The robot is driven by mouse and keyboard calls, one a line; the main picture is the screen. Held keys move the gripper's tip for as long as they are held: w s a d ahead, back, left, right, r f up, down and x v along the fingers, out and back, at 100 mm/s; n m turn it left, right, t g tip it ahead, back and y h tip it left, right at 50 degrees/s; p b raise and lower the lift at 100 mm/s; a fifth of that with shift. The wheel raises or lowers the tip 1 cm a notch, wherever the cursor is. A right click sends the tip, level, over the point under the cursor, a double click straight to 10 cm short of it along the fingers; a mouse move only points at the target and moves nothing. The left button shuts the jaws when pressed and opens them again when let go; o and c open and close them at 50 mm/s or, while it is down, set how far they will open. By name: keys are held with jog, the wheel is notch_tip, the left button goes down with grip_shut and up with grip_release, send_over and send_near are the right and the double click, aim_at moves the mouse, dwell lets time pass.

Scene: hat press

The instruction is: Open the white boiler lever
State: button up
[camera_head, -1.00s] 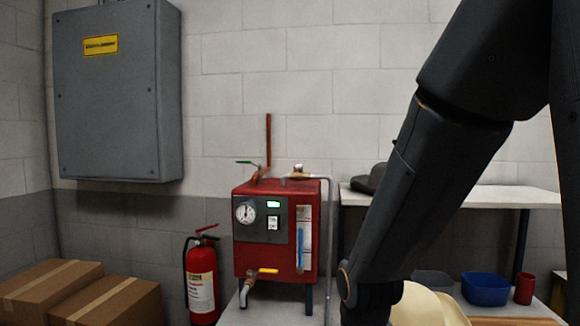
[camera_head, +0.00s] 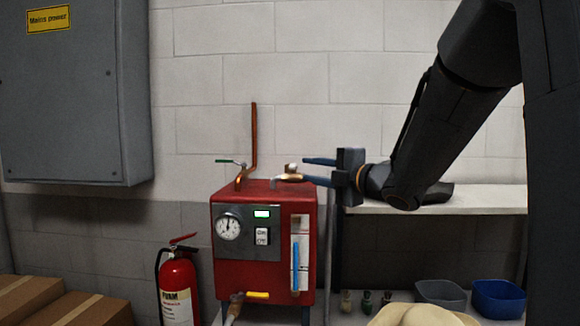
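The red boiler (camera_head: 235,200) stands in the middle of the view, with a gauge, a small lit display and a switch on its front. On its top right is a brass fitting with a small whitish piece (camera_head: 291,167); this may be the white lever, seen end-on, but it is too small to tell. My gripper (camera_head: 305,170) is open, its two dark fingers pointing left, one above the other. The fingertips are close to the right of the brass fitting in the picture; whether they touch is unclear. Nothing shows between the fingers.
A green lever (camera_head: 230,162) sits at the boiler's top left beside a copper pipe (camera_head: 253,135). A yellow lever (camera_head: 258,296) is low on the front. A white shelf (camera_head: 480,203) stands right; a fire extinguisher (camera_head: 178,285) stands left.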

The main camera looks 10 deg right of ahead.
aim_at(293, 165)
jog(key=p+x, duration=0.2)
jog(key=x, duration=0.5)
jog(key=shift+w+a+r+p, duration=0.1)
jog(key=shift+w+a+p, duration=0.15)
jog(key=shift+a+p, duration=0.05)
grip_shut()
dwell(1.2)
